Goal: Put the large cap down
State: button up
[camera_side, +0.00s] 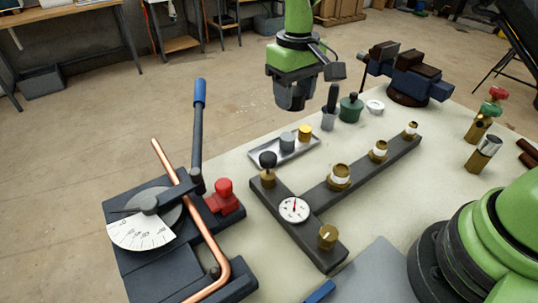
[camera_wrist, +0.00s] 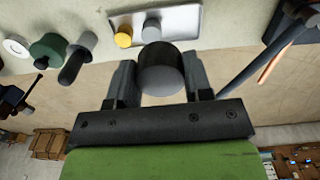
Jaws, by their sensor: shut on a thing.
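My gripper (camera_side: 290,98) hangs from the green arm beyond the far edge of the bench in the side view. Its two fingers show in the wrist view (camera_wrist: 160,82), shut on the sides of a large dark cap (camera_wrist: 160,72) with a grey rounded face. The cap is in the air, apart from the bench. In the side view I cannot clearly tell the cap from the fingers. A shallow metal tray (camera_side: 270,153) lies on the bench, holding a grey cap (camera_side: 287,141) and a yellow cap (camera_side: 305,133); it also shows in the wrist view (camera_wrist: 185,20).
A dark manifold (camera_side: 318,194) with brass fittings and a gauge (camera_side: 294,209) lies mid-bench. A pipe bender (camera_side: 165,222) with a raised blue lever stands left. A brush-like tool (camera_side: 330,106), green pot (camera_side: 351,108), white ring (camera_side: 375,106) and vise (camera_side: 408,75) stand right of the tray.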

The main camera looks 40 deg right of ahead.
jog(key=w+a+f, duration=0.1)
jog(key=f, duration=0.3)
jog(key=w+a+f, duration=0.1)
jog(key=f, duration=0.3)
jog(key=w+a+f, duration=0.1)
jog(key=f, duration=0.3)
jog(key=shift+w+a+f, duration=0.3)
jog(key=shift+a+f, duration=0.05)
jog(key=shift+a, duration=0.05)
jog(key=shift+f, duration=0.6)
jog(key=o, duration=0.8)
